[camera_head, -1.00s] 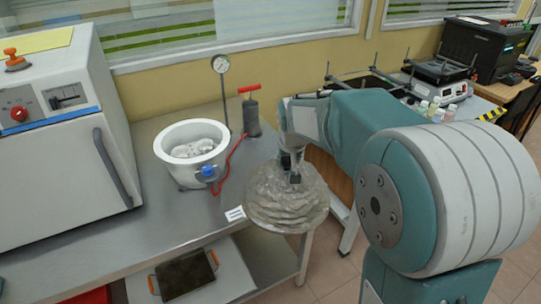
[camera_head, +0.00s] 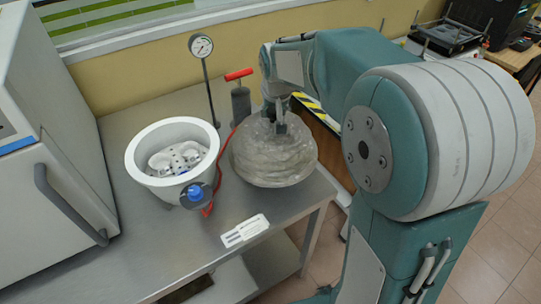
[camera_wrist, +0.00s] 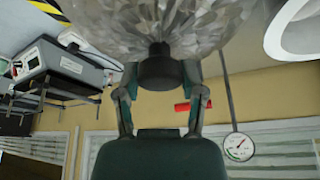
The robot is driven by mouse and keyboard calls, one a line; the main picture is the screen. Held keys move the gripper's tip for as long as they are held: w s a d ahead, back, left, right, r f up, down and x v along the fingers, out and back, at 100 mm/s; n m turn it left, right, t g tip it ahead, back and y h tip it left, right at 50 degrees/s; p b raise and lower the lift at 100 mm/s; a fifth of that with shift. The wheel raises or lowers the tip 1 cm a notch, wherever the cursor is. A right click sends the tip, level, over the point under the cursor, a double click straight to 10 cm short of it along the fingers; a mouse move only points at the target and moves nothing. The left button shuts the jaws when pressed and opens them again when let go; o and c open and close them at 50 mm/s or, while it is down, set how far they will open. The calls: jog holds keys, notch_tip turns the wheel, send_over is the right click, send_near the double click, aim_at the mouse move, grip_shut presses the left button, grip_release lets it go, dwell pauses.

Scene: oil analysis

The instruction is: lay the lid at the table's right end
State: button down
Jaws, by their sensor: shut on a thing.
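The lid (camera_head: 272,158) is a translucent, faceted dome with a dark knob on top. In the head view it is over the right end of the metal table (camera_head: 165,247), right of the white pot. My gripper (camera_head: 279,122) is above the lid and shut on its knob. In the wrist view the lid (camera_wrist: 160,22) fills the top and my gripper (camera_wrist: 160,75) has its fingers on either side of the dark knob (camera_wrist: 158,68). I cannot tell whether the lid's underside touches the table.
The white pot (camera_head: 133,157) stands open left of the lid, with a blue-capped valve (camera_head: 196,194) at its front. A pressure gauge (camera_head: 201,46) and a red-handled pump (camera_head: 240,98) stand behind. A white label (camera_head: 245,231) lies in front. A large white oven stands at the left.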

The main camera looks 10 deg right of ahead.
notch_tip(320, 180, down, 9)
jog(key=shift+f, duration=0.1)
dwell(0.4)
jog(key=shift+f, duration=0.1)
jog(key=shift+c, duration=0.9)
grip_release()
jog(key=shift+s, duration=0.1)
